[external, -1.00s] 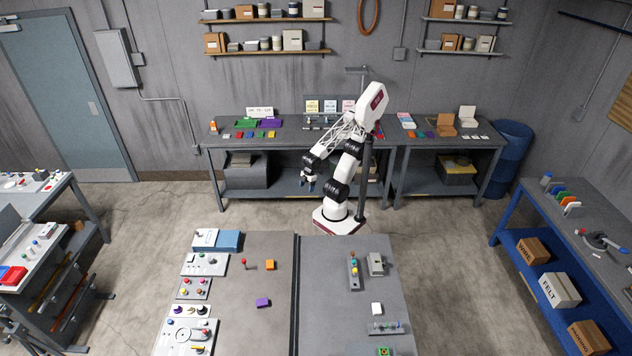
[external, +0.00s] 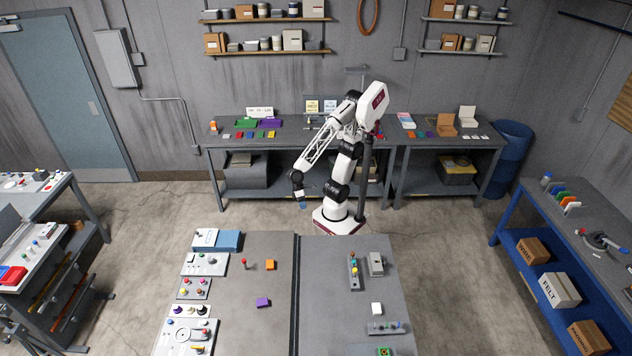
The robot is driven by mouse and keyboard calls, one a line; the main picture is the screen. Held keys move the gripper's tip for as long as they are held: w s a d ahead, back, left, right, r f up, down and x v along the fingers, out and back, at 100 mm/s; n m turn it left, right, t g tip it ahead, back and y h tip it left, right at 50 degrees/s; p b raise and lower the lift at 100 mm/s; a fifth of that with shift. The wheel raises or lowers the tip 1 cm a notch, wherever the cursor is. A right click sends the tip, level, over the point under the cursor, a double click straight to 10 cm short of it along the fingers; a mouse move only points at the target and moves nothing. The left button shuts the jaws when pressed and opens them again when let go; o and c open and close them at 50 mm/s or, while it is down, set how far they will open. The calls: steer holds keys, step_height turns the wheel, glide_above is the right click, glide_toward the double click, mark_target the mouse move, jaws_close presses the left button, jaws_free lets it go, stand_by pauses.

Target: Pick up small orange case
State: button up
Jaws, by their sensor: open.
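A small orange case (external: 270,265) sits on the grey front table (external: 275,325), left of the dark seam down its middle. My gripper (external: 302,206) hangs pointing down beyond the table's far edge, above and slightly right of the case in the picture. It is open, apart from the case, and nothing shows between its fingers, though they are small here.
A red-knobbed lever (external: 244,264) stands just left of the case, and a purple block (external: 263,302) lies nearer the camera. Control panels and a blue box (external: 229,241) line the table's left side. The tabletop right of the case is clear up to the seam.

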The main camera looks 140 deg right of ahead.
steer(key=w+a+f+m+t+y, duration=0.1)
steer(key=w+a+f+m+y, duration=0.2)
steer(key=w, duration=0.5)
steer(key=w+a+f+m+t+y, duration=0.1)
steer(key=w+f+m+y, duration=0.1)
steer(key=w+m, duration=0.45)
steer(key=m+t, duration=0.5)
steer(key=m, duration=0.5)
glide_toward(270, 261)
steer(key=shift+n+x, duration=0.25)
steer(key=shift+x, duration=0.75)
steer(key=shift+w, duration=0.1)
steer(key=shift+x, duration=1.25)
steer(key=shift+x, duration=2.6)
steer(key=c, duration=1)
